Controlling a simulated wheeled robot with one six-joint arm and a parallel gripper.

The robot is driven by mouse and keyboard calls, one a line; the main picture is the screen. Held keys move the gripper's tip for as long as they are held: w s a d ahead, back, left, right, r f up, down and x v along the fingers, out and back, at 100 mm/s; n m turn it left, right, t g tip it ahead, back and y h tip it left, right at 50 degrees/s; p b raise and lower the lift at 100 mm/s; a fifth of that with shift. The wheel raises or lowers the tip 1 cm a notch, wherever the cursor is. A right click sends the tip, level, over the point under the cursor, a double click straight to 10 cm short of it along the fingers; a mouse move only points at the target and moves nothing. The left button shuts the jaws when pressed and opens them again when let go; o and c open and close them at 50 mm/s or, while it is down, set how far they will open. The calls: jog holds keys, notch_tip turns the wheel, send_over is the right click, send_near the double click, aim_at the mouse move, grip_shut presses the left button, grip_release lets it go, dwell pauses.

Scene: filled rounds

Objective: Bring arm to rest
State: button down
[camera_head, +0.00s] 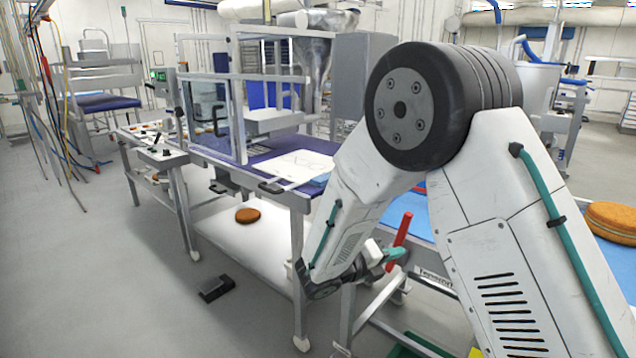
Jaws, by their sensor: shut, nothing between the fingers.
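My arm (455,180) fills the right half of the view, white with a dark round elbow joint and teal cables. It is bent, with the elbow high and the forearm running down to the left. My gripper (393,255) is at the low end of the forearm, small and partly hidden, pointing right. It is shut with nothing held. A red upright bar (402,229) shows right beside it; I cannot tell whether they touch.
A machine bench (290,198) with a clear guard stands behind the forearm. A brown round (248,215) lies on the white lower surface (240,240). More rounds (612,222) sit on blue at right. A black pedal (215,289) is on the floor; floor at left is clear.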

jog(key=s+d+r+m+g+y, duration=0.25)
jog(key=s+m+g, duration=0.25)
jog(key=s+m, duration=0.45)
jog(key=s+d+r+m+g+y, duration=0.1)
jog(key=s+d+m+g+y, duration=0.25)
jog(key=s+m, duration=0.6)
jog(key=s+r+m+t+y, duration=0.1)
jog(key=s+r+m+y, duration=0.3)
jog(key=s+m, duration=0.4)
jog(key=s+a+r+m+t+y, duration=0.1)
jog(key=s+r+m+t+y, duration=0.1)
jog(key=s+r+m+y, duration=0.3)
jog(key=s+r+m, duration=0.1)
jog(key=s+m, duration=0.2)
jog(key=m, duration=0.1)
jog(key=shift+s+a+r, duration=0.2)
jog(key=shift+a+r, duration=0.05)
jog(key=shift+r, duration=0.1)
jog(key=shift+d+m, duration=0.15)
jog(key=shift+m, duration=0.15)
